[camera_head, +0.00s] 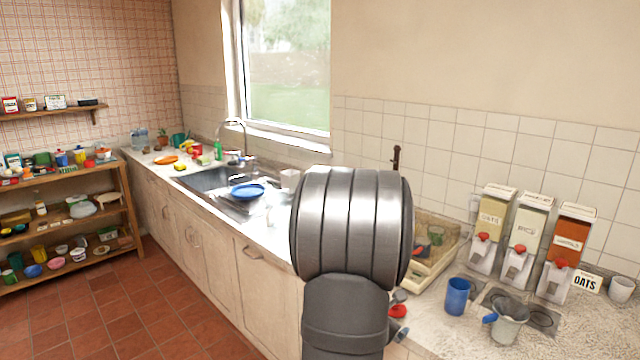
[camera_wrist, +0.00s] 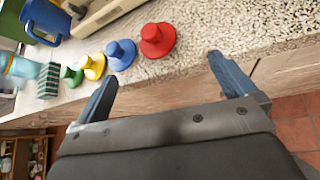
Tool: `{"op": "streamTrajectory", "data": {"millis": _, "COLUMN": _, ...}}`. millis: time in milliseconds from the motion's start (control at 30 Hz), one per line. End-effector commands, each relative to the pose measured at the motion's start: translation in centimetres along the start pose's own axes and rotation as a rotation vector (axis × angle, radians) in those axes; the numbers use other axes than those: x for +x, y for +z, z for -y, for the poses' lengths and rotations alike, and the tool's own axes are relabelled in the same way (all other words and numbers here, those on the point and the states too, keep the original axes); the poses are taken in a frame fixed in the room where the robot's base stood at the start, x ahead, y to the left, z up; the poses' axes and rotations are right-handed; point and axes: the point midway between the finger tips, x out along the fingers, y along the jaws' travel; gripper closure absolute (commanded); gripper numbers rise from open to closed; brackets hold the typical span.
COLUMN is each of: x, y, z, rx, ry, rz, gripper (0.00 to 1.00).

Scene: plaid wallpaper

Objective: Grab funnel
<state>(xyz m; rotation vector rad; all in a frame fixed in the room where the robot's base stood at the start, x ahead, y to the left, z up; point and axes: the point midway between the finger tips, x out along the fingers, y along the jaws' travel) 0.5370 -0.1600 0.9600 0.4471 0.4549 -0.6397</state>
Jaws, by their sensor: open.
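Several small funnels stand wide end down in a row on the speckled counter in the wrist view: red (camera_wrist: 157,41), blue (camera_wrist: 121,54), yellow (camera_wrist: 93,66) and green (camera_wrist: 73,76). My gripper (camera_wrist: 162,70) is open and empty, its two fingers spread wide near the counter's front edge. The red funnel is the closest to the gap between the fingers, just beyond it. In the head view my arm covers most of this spot; only a red piece (camera_head: 398,309) shows beside it.
In the head view, a beige tray (camera_head: 432,270), blue cup (camera_head: 457,296), grey pitcher (camera_head: 508,324) and dispensers (camera_head: 525,238) stand at the right. Counter right of the red funnel is clear.

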Motion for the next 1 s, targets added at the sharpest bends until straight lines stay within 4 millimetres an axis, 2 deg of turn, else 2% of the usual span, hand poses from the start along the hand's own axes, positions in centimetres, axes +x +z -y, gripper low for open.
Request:
{"op": "streamTrajectory", "data": {"millis": 433, "x": 0.0, "y": 0.0, "z": 0.0, "rx": 0.001, "ry": 0.0, "rz": 0.0, "gripper": 0.0}}
{"op": "streamTrajectory", "data": {"millis": 533, "x": 0.0, "y": 0.0, "z": 0.0, "rx": 0.001, "ry": 0.0, "rz": 0.0, "gripper": 0.2}}
{"op": "streamTrajectory", "data": {"millis": 567, "x": 0.0, "y": 0.0, "z": 0.0, "rx": 0.001, "ry": 0.0, "rz": 0.0, "gripper": 0.23}}
{"op": "streamTrajectory", "data": {"millis": 833, "x": 0.0, "y": 0.1, "z": 0.1, "rx": 0.004, "ry": -0.002, "rz": 0.003, "gripper": 0.23}}
{"op": "streamTrajectory", "data": {"millis": 933, "x": 0.3, "y": 1.4, "z": 0.4, "rx": 0.04, "ry": -0.024, "rz": 0.03, "gripper": 0.23}}
{"op": "streamTrajectory", "data": {"millis": 1000, "x": 0.7, "y": 3.3, "z": 1.1, "rx": 0.095, "ry": -0.06, "rz": 0.072, "gripper": 0.23}}
